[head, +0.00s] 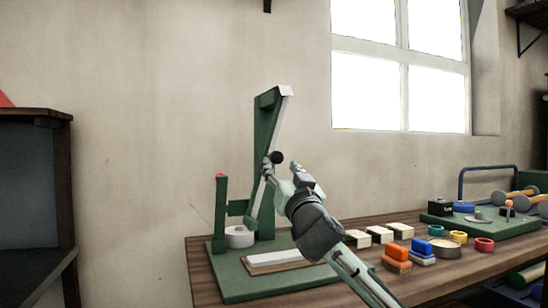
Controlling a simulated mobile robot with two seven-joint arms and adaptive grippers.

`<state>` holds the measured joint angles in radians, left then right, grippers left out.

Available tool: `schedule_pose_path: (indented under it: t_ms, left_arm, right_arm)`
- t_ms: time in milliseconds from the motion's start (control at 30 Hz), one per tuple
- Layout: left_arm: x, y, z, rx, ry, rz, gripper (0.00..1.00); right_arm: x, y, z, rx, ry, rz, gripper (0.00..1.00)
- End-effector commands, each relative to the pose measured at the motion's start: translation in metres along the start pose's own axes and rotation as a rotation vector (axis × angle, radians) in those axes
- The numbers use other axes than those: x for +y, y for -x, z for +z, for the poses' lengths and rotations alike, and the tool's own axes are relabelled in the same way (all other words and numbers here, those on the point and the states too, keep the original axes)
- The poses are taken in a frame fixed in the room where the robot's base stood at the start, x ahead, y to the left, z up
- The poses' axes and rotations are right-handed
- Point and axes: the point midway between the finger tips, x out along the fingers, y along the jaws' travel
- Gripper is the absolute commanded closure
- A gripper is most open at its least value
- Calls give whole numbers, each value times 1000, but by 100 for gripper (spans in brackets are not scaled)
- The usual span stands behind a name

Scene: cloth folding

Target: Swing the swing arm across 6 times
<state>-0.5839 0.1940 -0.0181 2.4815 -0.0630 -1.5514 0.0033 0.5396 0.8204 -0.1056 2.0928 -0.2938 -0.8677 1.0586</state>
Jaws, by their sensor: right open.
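The swing arm (283,112) is a long pale bar hanging from the top of a green upright stand (265,130). It slants down to the left and has a round black knob (277,157) about midway. My right gripper (283,168) is open, with its fingers around or just beside the knob; I cannot tell whether they touch it. Its fingers hide part of the bar. The stand rises from a green base (228,283) on the wooden table. My left gripper is not in view.
A shorter green post (221,205) with a red tip, a white roll (239,237) and a pale block (274,260) are on the base. Pale blocks (380,234), orange and blue pieces (397,252) and colored rings (484,244) lie to the right. A dark shelf (45,115) stands left.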

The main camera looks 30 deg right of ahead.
Motion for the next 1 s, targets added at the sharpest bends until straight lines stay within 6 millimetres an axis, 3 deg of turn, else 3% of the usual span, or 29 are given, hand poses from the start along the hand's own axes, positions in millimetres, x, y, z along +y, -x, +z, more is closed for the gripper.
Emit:
schedule_pose_path:
  t_ms: [67, 333, 733, 1000]
  left_arm:
    - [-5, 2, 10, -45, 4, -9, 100]
    - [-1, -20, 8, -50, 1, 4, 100]
    - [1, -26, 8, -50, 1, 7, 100]
    - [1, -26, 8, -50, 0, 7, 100]
  right_arm:
    - [1, -14, -3, 1, 0, 3, 51]
    - [0, -52, -2, 1, 0, 2, 51]
    - [0, -60, 0, 0, 0, 1, 51]
    - [0, -60, 0, 0, 0, 1, 84]
